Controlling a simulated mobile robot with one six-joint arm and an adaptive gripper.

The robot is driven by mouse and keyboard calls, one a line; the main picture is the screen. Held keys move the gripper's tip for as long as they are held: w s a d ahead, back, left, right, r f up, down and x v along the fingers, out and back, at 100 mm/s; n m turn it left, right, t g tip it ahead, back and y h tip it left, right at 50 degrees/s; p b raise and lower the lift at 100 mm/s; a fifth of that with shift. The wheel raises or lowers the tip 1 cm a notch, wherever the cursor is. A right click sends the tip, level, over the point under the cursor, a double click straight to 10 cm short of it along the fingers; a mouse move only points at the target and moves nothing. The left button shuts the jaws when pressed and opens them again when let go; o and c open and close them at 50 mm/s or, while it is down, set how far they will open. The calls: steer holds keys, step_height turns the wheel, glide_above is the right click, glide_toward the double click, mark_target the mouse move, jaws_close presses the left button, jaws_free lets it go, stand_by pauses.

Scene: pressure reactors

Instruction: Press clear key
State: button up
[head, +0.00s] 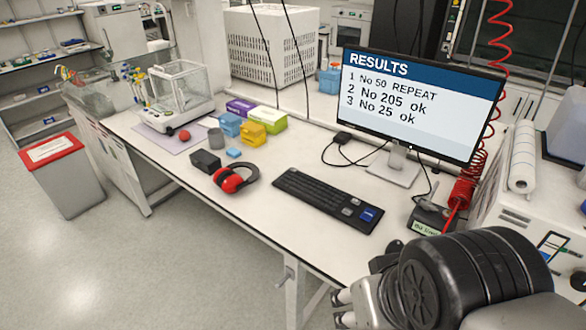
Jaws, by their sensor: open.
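A black keyboard (312,193) lies on the white bench in front of the monitor. At its right end are a large blue key (369,214) and a few pale grey keys (347,211). Their labels are too small to read, so I cannot tell which is the clear key. The monitor (418,103) shows a RESULTS list: "No 50 REPEAT", "No 205 ok", "No 25 ok".
Red ear defenders (230,180), a dark box (206,161) and coloured boxes (252,133) stand left of the keyboard. A small labelled device (426,221) with a coiled red hose (462,190) is to its right. The bench's front edge lies between gripper and keyboard.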

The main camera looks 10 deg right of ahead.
steer(key=shift+w+a, duration=0.1)
jaws_close()
stand_by(0.3)
stand_by(1.2)
